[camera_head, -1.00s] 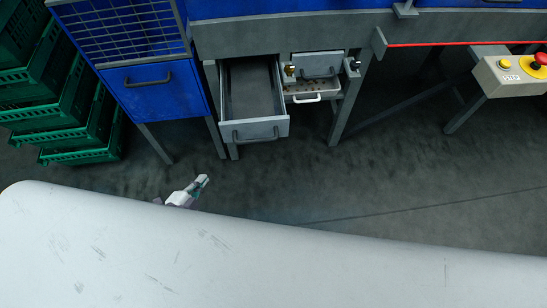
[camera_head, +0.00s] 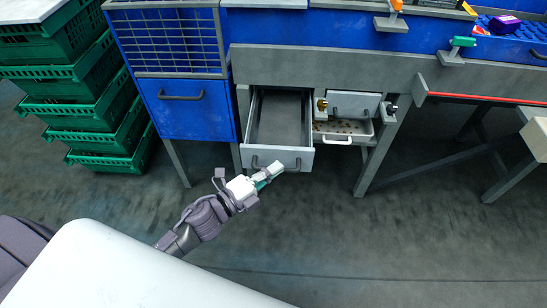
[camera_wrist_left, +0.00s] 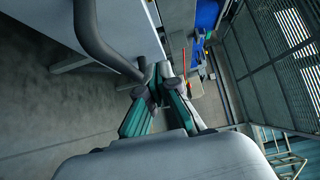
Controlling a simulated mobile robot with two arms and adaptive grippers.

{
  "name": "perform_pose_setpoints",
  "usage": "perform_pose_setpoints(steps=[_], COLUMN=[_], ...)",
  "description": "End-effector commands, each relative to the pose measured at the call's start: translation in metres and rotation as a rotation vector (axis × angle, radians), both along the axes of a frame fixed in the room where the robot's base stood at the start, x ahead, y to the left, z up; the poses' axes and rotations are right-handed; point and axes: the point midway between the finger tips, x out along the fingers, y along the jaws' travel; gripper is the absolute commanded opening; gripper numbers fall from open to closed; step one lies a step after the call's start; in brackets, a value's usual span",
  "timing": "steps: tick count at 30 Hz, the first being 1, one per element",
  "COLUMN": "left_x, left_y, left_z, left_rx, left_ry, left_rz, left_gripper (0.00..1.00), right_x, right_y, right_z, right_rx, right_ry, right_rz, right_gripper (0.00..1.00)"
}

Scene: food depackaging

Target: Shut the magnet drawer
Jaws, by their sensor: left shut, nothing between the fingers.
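The open grey drawer (camera_head: 278,155) is pulled out from under the blue machine, and its inside looks empty. It has a dark bar handle on its front. My left gripper (camera_head: 276,171) is shut and empty, its tips right at the drawer front by the handle. In the left wrist view my left gripper (camera_wrist_left: 165,76) is shut, with the dark handle (camera_wrist_left: 98,42) just left of the fingertips. I cannot tell whether they touch. My right gripper is in neither view.
Right of the open drawer is a shallow tray (camera_head: 341,139) with a light handle, below a small grey box front (camera_head: 354,105). A blue cabinet (camera_head: 187,110) and stacked green crates (camera_head: 105,124) stand left. Machine legs flank the drawers. The floor in front is clear.

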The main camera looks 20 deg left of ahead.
Motion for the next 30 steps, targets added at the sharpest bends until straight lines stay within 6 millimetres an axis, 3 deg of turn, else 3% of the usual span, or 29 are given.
perform_pose_setpoints(steps=[3, 7, 23, 30], left_x=[0.019, 0.03, 0.037, 0.07], left_y=[0.008, 0.011, 0.014, 0.023], left_z=[0.0, -0.001, -0.001, 0.0], left_rx=[0.003, 0.002, 0.001, 0.005], left_ry=[-0.002, 0.0, 0.002, -0.004], left_rz=[0.003, 0.002, 0.003, 0.004], left_gripper=[0.0, 0.0, 0.0, 0.0], right_x=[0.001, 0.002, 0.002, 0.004], right_y=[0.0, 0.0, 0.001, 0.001], right_z=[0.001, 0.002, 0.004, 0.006], right_rx=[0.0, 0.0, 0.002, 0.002], right_ry=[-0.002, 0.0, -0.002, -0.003], right_rz=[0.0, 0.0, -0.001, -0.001], right_gripper=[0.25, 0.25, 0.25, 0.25])
